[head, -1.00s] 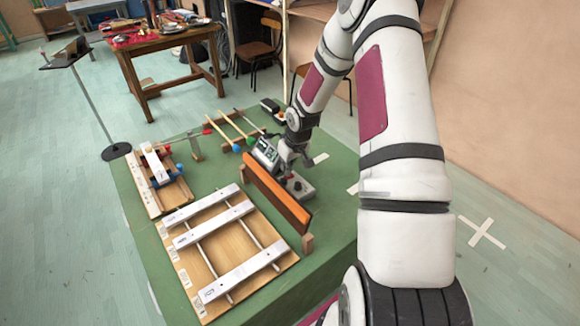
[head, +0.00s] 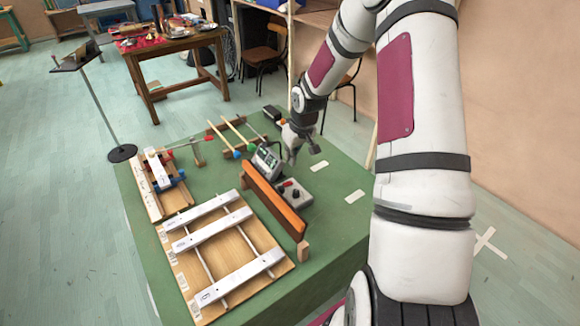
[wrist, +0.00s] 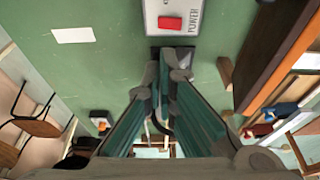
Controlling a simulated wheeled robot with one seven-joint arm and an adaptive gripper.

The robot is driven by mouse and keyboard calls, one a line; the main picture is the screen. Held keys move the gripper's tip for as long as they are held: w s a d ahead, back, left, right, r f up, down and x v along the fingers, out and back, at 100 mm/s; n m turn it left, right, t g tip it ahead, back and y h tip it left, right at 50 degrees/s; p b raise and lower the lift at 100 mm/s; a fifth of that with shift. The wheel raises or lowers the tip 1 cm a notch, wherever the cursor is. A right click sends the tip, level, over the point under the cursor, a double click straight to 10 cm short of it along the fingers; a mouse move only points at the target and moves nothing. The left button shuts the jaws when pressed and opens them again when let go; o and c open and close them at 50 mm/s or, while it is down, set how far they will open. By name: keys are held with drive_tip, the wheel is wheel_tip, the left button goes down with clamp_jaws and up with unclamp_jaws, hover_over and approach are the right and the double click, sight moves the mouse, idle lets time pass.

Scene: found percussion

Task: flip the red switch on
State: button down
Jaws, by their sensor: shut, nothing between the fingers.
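The red switch (wrist: 171,22) sits on a grey box (wrist: 200,8) marked POWER, at the top edge of the wrist view. In the head view the grey box (head: 299,199) lies on the green-topped table, just right of an orange-brown wooden bar. The switch is small there, and I cannot tell whether it is on or off. My gripper (head: 302,153) is above the table, behind the box and apart from it. Its fingers (wrist: 168,76) are shut and empty in the wrist view, with the tips below the switch in the picture.
The upright wooden bar (head: 273,202) stands close to the left of the box. A grey device with a display (head: 266,158) stands behind it. Green table surface is clear right of the box.

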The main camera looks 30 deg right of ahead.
drive_tip(key=shift+s+d+r, duration=0.25)
drive_tip(key=shift+d+r, duration=0.05)
drive_tip(key=shift+r, duration=0.5)
drive_tip(key=shift+s+d+r, duration=0.25)
drive_tip(key=shift+d+r, duration=0.05)
drive_tip(key=shift+r, duration=0.5)
drive_tip(key=shift+s+d+r, duration=0.25)
drive_tip(key=shift+d+r, duration=0.05)
drive_tip(key=shift+r, duration=0.5)
drive_tip(key=s+a+r+h, duration=0.1)
drive_tip(key=s+a+r, duration=0.5)
drive_tip(key=r, duration=0.4)
drive_tip(key=s+a+r+h, duration=0.1)
drive_tip(key=s+a+r, duration=0.55)
drive_tip(key=r, duration=0.35)
drive_tip(key=s+a+r+t+y, duration=0.1)
drive_tip(key=s+a, duration=0.3)
drive_tip(key=s, duration=0.4)
drive_tip(key=s+a+r+t+y, duration=0.1)
drive_tip(key=s+a+r, duration=0.3)
drive_tip(key=s, duration=0.4)
drive_tip(key=shift+s+a+r, duration=0.15)
drive_tip(key=shift+s+a, duration=0.05)
drive_tip(key=shift+a, duration=0.55)
